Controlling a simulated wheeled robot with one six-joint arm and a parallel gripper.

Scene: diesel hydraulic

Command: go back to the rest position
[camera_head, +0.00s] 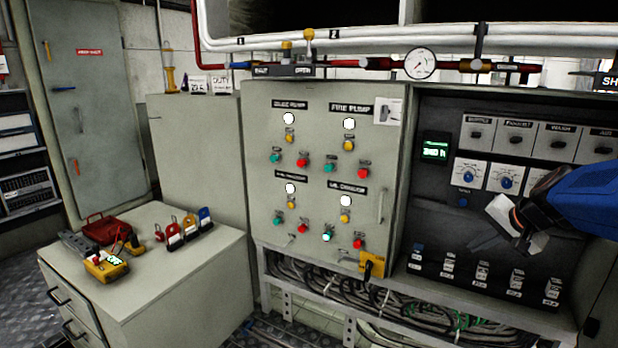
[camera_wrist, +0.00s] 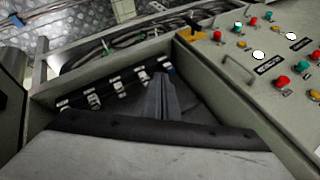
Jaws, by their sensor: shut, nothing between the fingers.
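My gripper (camera_head: 487,243) is at the right of the head view, in front of the dark control panel (camera_head: 436,195). Its fingers are together with nothing seen between them. It points left, above the row of small switches (camera_head: 497,281) along the panel's lower edge. In the wrist view the closed fingers (camera_wrist: 161,90) show at the centre, with the switch row (camera_wrist: 119,86) beyond them. I cannot tell from these views whether the fingertips touch the panel.
The grey pump cabinet (camera_head: 312,216) with coloured buttons stands left of my gripper. Cables (camera_head: 330,292) run below it. A drawer unit (camera_head: 180,278) at left carries a yellow meter (camera_head: 107,267) and padlocks. Pipes with a gauge (camera_head: 420,63) run above. Patterned floor shows at lower left.

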